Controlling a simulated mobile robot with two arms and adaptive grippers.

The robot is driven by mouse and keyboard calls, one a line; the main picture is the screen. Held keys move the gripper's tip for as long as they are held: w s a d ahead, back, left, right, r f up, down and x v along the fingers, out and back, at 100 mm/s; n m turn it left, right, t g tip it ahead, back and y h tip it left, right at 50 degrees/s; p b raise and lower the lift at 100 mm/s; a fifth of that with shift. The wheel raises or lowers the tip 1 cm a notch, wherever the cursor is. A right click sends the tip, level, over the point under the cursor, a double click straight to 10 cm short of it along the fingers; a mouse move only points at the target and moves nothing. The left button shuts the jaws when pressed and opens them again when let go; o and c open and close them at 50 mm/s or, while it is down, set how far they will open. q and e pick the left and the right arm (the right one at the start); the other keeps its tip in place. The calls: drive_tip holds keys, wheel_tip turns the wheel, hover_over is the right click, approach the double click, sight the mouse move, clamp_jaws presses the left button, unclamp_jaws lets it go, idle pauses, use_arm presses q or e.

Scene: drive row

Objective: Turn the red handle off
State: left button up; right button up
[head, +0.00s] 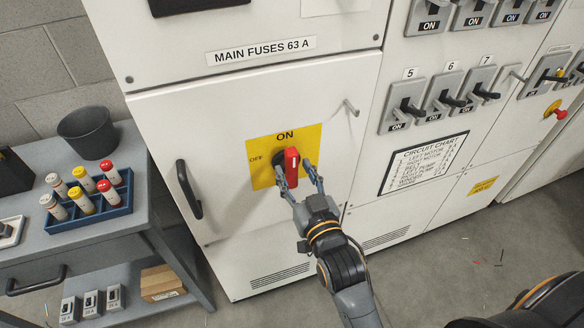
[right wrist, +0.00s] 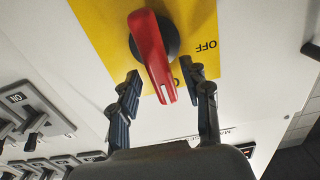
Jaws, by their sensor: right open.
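The red handle (head: 291,166) sits on a black round base on a yellow plate (head: 313,142) on the white cabinet door. The plate reads ON at the top and OFF at the left; the handle stands roughly upright, toward ON. My right gripper (head: 296,176) is open, with one fingertip on each side of the handle. In the right wrist view, which looks upside down, the end of the red handle (right wrist: 152,58) lies between the fingertips of my gripper (right wrist: 160,75). I see a gap on both sides there. My left gripper is not in view.
A black door grip (head: 188,190) is left of the plate, and a silver latch (head: 351,108) is at its upper right. Rows of breakers (head: 443,98) are to the right. A grey cart (head: 140,200) with a blue tray of fuses (head: 95,218) stands at the left.

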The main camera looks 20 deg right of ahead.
drive_tip(key=shift+w, duration=1.25)
drive_tip(key=shift+s, duration=0.1)
clamp_jaws()
